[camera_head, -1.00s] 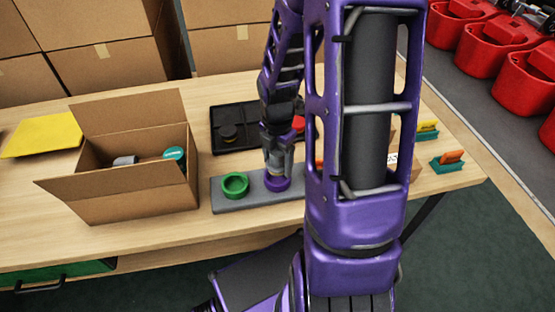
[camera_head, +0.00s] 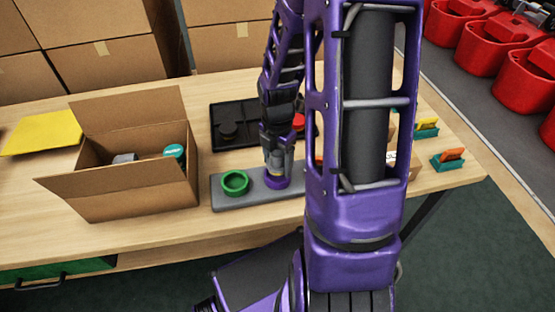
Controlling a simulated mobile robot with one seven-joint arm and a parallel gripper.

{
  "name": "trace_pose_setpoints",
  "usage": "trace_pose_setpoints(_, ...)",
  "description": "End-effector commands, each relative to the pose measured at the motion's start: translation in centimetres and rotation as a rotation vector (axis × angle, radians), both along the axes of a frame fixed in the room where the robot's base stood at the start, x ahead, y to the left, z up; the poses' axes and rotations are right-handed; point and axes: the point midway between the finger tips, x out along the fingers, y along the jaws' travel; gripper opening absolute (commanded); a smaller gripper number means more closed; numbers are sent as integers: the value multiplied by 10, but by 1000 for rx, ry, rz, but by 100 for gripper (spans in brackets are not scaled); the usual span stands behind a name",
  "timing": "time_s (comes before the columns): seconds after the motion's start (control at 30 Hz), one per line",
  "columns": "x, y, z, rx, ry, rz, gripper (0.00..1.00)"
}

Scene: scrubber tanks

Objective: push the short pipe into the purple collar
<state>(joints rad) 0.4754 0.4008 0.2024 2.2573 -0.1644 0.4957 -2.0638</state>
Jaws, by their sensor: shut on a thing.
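The purple collar (camera_head: 277,182) stands on a grey base strip (camera_head: 228,203), to the right of a green collar (camera_head: 235,183). My gripper (camera_head: 276,158) points down right over the purple collar. It is shut on the short pipe (camera_head: 275,170), a small grey piece with a yellowish band low on it. The pipe's lower end is at the purple collar's mouth; how deep it sits inside cannot be told from this view. My arm hides the right end of the strip.
An open cardboard box (camera_head: 130,190) with a teal-capped item (camera_head: 174,152) stands at the left. A black tray (camera_head: 228,127) lies behind the strip. Teal holders with orange pieces (camera_head: 448,159) are at the right. A yellow sheet (camera_head: 42,133) lies far left.

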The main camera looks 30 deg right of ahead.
Motion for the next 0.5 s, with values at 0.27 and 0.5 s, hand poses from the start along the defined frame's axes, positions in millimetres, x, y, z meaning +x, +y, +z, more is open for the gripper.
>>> trace_pose_setpoints(0.27, 0, 0, 0, 0, 0, 0, 20)
trace_pose_setpoints(0.5, 0, 0, -7, 1, 1, 1, 20)
